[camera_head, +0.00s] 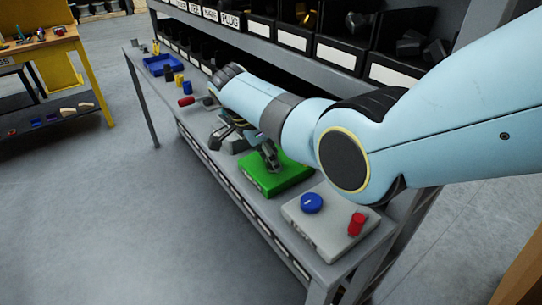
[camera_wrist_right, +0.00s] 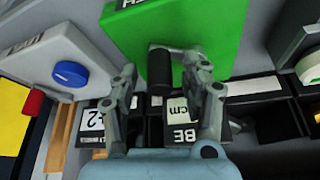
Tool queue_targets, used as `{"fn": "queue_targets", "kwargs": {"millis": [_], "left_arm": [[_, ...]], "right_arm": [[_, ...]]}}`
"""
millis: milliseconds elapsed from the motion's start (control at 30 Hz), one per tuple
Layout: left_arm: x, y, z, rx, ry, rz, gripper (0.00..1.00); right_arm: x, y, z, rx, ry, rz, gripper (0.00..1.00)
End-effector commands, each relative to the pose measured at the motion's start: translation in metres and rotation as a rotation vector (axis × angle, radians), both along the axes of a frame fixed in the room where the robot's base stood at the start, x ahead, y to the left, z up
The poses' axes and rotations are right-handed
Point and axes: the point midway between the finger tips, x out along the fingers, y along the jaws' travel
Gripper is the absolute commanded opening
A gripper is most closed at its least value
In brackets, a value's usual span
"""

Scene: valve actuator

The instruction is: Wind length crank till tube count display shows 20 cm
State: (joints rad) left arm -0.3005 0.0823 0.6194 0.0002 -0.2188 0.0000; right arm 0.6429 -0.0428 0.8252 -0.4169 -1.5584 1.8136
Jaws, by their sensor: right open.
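My right gripper (camera_head: 268,158) reaches down over the green crank box (camera_head: 287,178) on the grey bench. In the right wrist view the right gripper (camera_wrist_right: 160,76) is open, with one finger on each side of a dark cylindrical crank handle (camera_wrist_right: 159,67). The green box (camera_wrist_right: 190,25) lies behind the handle. I cannot tell whether either finger touches the handle. The full reading cannot be made out. My left gripper is not in view.
A grey box with a blue knob (camera_head: 311,203) and a red knob (camera_head: 356,223) stands on the bench's near end. A blue tray (camera_head: 161,65) and several small cylinders sit at the far end. Shelf bins (camera_head: 340,52) line the bench's back. Open floor lies left.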

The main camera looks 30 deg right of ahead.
Motion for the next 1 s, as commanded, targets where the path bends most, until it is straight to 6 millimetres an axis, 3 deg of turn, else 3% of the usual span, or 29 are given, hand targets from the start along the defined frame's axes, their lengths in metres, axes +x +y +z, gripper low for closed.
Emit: {"fn": "queue_targets", "kwargs": {"millis": [167,400,600,1000], "left_arm": [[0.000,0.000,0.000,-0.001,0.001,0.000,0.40],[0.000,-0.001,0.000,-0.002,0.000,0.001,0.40],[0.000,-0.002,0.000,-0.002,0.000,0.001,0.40],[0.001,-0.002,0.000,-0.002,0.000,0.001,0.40]], "right_arm": [[0.003,0.008,0.018,0.001,-0.004,0.001,0.47],[0.007,0.028,0.068,0.002,-0.005,0.001,0.47],[0.009,0.041,0.099,0.002,-0.003,0.000,0.47],[0.009,0.046,0.110,0.000,0.000,0.001,0.47]]}}
